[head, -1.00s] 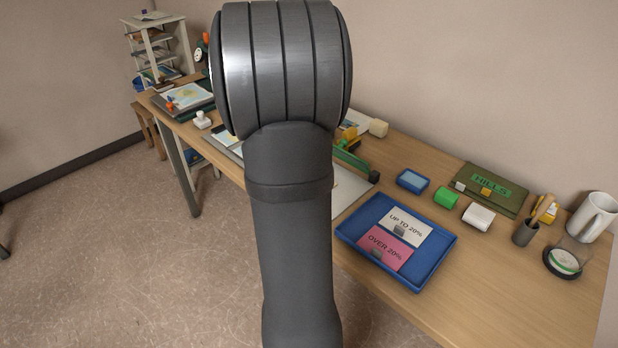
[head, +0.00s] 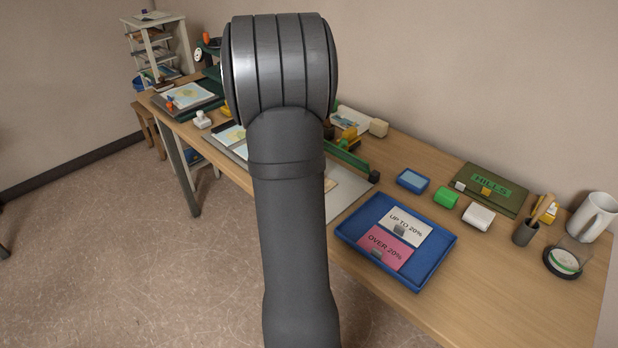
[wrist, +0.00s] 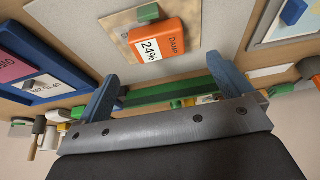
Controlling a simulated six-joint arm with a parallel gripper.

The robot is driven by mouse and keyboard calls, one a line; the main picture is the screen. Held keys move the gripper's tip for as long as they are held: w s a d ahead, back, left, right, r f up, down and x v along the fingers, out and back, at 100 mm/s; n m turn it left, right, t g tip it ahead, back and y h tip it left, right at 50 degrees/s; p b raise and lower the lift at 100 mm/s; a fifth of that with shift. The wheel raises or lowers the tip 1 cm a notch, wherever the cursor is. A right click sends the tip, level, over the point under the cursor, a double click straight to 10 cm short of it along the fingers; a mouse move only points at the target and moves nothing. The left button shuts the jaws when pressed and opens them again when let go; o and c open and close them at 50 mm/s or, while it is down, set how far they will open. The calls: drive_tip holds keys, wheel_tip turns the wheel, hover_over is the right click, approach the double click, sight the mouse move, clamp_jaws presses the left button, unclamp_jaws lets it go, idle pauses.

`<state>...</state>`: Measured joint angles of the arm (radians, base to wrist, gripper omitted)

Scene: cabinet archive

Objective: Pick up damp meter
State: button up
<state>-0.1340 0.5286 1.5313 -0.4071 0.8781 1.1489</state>
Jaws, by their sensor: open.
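The damp meter (wrist: 158,42) is an orange block with a white "24%" display and the word DAMP. In the wrist view it lies on a beige sheet (wrist: 118,47) on a grey mat (wrist: 207,28). A small green piece (wrist: 148,12) shows at its far end. My gripper (wrist: 163,68) has two blue fingers spread apart with nothing between them. The meter shows beyond the fingertips, roughly in line with the gap, and no contact is visible. In the head view my arm hides the gripper and the meter.
A blue tray (head: 345,236) with "UP TO 20%" and "OVER 20%" cards lies right of my arm. A green bar (head: 350,160) stands behind the mat. The front right tabletop is clear.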

drive_tip(key=shift+x, duration=3.35)
drive_tip(key=shift+s, duration=0.15)
drive_tip(key=c, duration=1.2)
